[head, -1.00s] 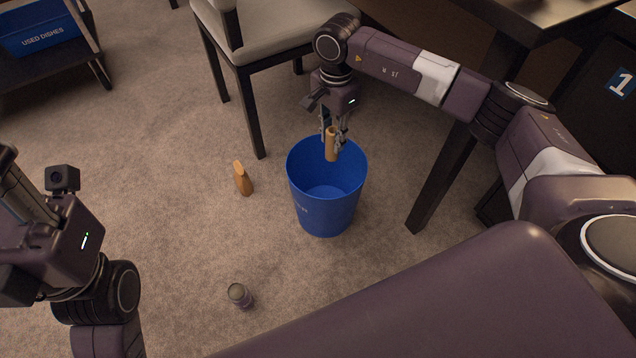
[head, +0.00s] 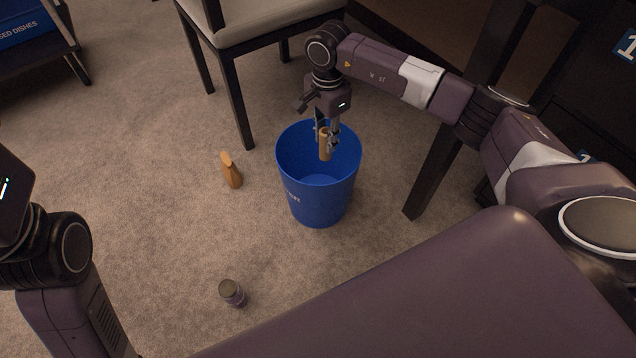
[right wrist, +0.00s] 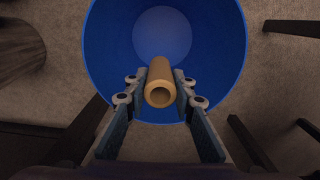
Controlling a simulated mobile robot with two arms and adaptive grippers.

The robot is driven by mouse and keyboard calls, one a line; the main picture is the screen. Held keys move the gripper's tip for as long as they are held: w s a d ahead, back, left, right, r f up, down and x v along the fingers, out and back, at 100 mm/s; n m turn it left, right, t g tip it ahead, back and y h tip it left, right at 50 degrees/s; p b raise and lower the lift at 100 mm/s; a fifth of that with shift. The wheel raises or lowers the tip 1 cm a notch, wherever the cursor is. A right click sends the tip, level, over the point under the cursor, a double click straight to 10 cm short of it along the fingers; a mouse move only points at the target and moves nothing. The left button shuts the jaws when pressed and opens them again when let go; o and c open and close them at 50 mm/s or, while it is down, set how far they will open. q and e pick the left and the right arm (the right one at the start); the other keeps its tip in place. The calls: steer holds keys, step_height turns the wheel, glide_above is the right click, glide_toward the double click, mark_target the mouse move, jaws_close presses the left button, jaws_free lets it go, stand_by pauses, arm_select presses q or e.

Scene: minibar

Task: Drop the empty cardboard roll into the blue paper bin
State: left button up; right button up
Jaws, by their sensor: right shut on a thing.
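The cardboard roll (head: 324,146) is a tan, hollow tube. My right gripper (head: 326,138) is shut on it and holds it roughly upright over the mouth of the blue paper bin (head: 318,205). In the right wrist view the roll (right wrist: 160,84) sits between the two fingers of my right gripper (right wrist: 160,95), with the bin (right wrist: 108,50) open below it. The bin stands upright on the carpet, and its visible floor looks empty. Only part of my left arm shows at the left edge of the head view; the left gripper's fingers are out of frame.
A small dark can-like thing (head: 232,292) is nearer to me. A chair (head: 235,90) stands behind the bin, and a dark table leg (head: 432,178) is to its right.

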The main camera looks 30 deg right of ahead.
steer(key=o, duration=0.8)
steer(key=shift+o, duration=0.2)
steer(key=shift+r, duration=0.1)
step_height(320, 180, up, 12)
